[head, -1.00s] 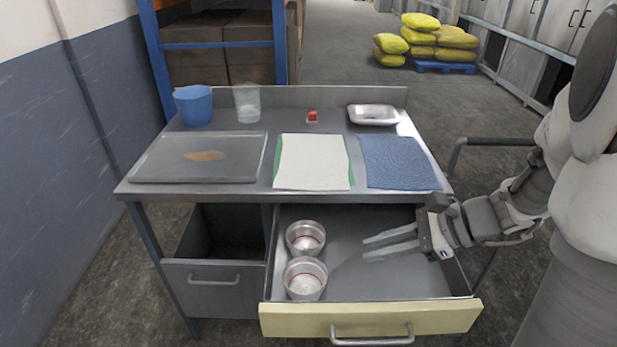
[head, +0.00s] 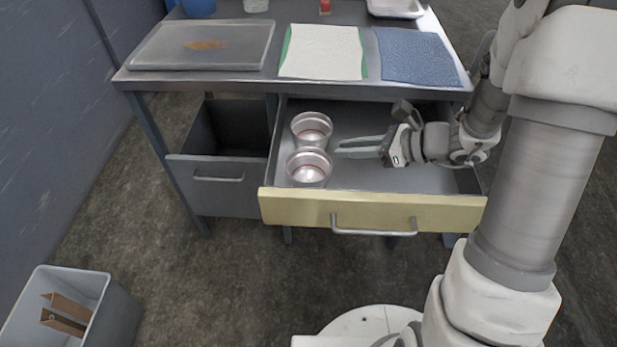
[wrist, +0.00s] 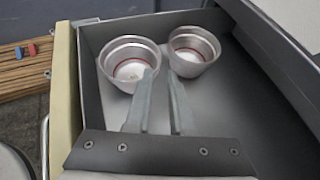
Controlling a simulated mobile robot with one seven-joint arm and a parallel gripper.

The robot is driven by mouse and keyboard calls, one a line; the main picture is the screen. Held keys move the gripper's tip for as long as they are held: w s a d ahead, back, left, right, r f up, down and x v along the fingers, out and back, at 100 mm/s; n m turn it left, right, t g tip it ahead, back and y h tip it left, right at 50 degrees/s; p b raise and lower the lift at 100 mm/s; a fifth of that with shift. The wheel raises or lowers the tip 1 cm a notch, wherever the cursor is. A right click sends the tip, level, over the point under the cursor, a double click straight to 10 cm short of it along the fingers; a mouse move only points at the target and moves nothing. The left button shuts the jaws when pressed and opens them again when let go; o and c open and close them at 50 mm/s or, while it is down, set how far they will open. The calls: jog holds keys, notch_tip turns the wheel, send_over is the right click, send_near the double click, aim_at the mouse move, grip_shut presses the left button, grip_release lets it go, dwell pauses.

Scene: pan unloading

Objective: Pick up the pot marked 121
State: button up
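Two round metal pots with a red line inside stand side by side in the open drawer: a far pot (head: 311,128) and a near pot (head: 309,167). In the wrist view the near pot (wrist: 131,62) is on the left and the far pot (wrist: 192,50) on the right. I cannot read the number 121 on either. My gripper (head: 337,148) is low in the drawer, just right of the pots, pointing level between them. In the wrist view my gripper (wrist: 162,74) has a narrow gap between its fingers, with nothing visible in it; contact with the pots is unclear.
The drawer's yellow front (head: 290,207) and side walls surround the pots and gripper; its floor is clear on the right. The tabletop above holds a tray (head: 160,60), a white cloth (head: 325,52) and a blue cloth (head: 415,55). A grey bin (head: 110,300) stands at lower left.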

aim_at(320, 150)
jog(key=b+x, duration=0.1)
jog(key=x, duration=0.4)
jog(key=shift+w+a+f, duration=0.1)
jog(key=shift+a, duration=0.3)
grip_shut()
dwell(1.1)
